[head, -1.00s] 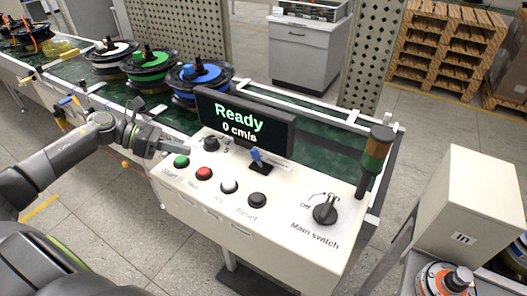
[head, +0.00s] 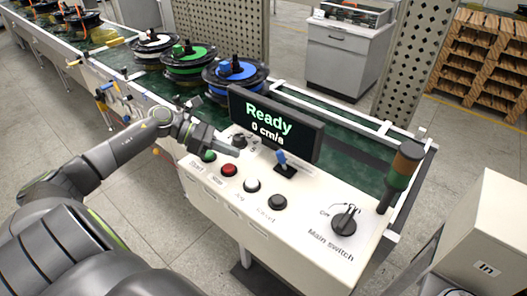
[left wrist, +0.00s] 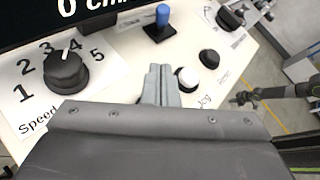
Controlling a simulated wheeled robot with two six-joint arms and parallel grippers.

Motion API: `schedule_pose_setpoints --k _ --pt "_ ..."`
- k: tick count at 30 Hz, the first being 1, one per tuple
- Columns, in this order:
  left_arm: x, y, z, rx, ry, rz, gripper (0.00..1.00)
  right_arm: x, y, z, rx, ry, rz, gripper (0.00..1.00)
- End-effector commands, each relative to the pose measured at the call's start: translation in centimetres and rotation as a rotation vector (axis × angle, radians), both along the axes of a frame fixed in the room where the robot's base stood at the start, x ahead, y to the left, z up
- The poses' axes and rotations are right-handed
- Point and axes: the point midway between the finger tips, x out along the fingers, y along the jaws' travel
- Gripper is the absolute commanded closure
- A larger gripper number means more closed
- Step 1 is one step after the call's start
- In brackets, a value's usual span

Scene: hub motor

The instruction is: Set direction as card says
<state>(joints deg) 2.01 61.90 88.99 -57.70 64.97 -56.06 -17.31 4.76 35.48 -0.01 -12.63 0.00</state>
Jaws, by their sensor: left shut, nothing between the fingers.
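The blue lever (head: 281,158) stands on a small black base in front of the screen (head: 272,124), which reads "Ready 0 cm/s". The lever looks upright in the left wrist view (left wrist: 162,17). My left gripper (head: 230,147) is shut and empty above the panel, left of the lever and apart from it. Its fingertips (left wrist: 160,70) point toward the lever from the near side. My right gripper (left wrist: 241,99) seems to show small at the right of the left wrist view; its jaws are too small to read. I see no readable direction card.
The speed knob (left wrist: 65,70) is left of the fingers, between numbers 1 to 5. Start (head: 208,156), stop (head: 229,170), jog (head: 251,185) and reset (head: 278,202) buttons line the front. The main switch (head: 345,219) and signal tower (head: 401,172) stand right.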

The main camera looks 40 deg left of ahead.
Motion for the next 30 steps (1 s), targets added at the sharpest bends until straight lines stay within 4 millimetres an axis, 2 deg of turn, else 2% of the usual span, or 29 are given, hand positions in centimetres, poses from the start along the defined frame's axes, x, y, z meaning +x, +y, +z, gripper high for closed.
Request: schedule_pose_setpoints --k 12,18,30 --pt "2.7 -4.8 -2.2 -0.006 -0.002 -0.001 1.0 0.2 0.0 2.2 0.0 -0.003 0.0 1.0" --pt "4.5 -6.6 -1.3 -0.003 -0.001 -0.001 1.0 0.3 0.1 3.9 0.001 -0.004 0.0 1.0" --pt "5.2 -7.4 -1.3 0.001 0.0 0.001 1.0 0.3 0.5 4.2 0.006 -0.004 -0.001 1.0"
